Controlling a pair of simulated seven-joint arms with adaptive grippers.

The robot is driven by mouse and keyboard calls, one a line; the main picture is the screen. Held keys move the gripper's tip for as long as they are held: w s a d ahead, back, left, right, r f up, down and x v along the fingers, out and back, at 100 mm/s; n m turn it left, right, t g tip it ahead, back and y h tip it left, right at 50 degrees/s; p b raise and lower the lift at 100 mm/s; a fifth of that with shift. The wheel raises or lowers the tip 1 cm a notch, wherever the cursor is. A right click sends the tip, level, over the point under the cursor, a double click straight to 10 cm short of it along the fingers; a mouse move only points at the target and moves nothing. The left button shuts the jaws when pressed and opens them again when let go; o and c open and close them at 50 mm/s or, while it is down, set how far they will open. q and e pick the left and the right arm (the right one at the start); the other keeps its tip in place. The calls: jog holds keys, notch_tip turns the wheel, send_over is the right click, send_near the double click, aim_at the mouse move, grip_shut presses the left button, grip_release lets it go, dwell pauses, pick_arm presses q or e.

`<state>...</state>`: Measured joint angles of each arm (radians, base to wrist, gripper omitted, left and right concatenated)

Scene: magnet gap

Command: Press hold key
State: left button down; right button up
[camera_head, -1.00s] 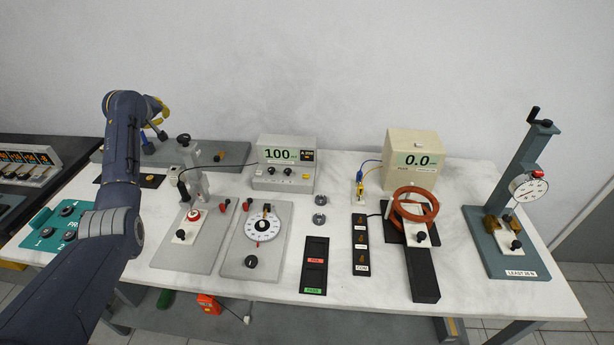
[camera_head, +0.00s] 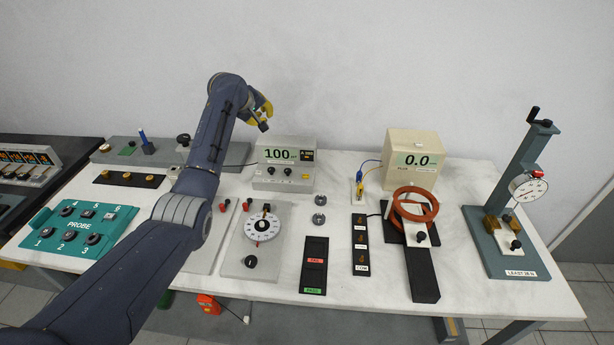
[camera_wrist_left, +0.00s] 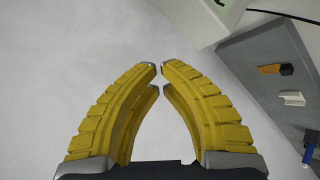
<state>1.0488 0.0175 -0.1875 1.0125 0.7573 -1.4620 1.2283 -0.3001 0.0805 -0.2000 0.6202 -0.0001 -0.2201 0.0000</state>
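No key with a readable hold label can be made out. A grey meter (camera_head: 263,183) reading about 100 stands at the back middle, with black knobs and small controls on its front. A cream box (camera_head: 388,178) reading 0.0 stands right of it. My left gripper (camera_head: 265,120) is in the air above and in front of the meter's left top, apart from it. In the left wrist view its yellow fingers (camera_wrist_left: 159,72) are drawn together at the tips, with nothing between them. My right gripper is out of view.
A teal probe panel (camera_head: 110,221) with numbered knobs is at the left. A gauge stand (camera_head: 508,262) is at the right. My left arm hides part of the bench.

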pick_arm(q)
jog(key=s+d+f+m+g, duration=0.1)
jog(key=s+d+f, duration=0.2)
jog(key=d, duration=0.4)
jog(key=s+d+f+m+g, duration=0.1)
jog(key=s+d+f+m, duration=0.1)
jog(key=d, duration=0.5)
notch_tip(320, 180, down, 2)
jog(key=shift+s+d, duration=0.3)
jog(key=shift+s, duration=0.6)
send_over(310, 171)
jog(key=s+a, duration=0.1)
jog(key=s, duration=0.1)
jog(key=shift+f, duration=4.4)
jog(key=shift+f, duration=0.15)
jog(key=shift+f, duration=0.3)
jog(key=shift+f, duration=0.5)
jog(key=shift+r, duration=0.95)
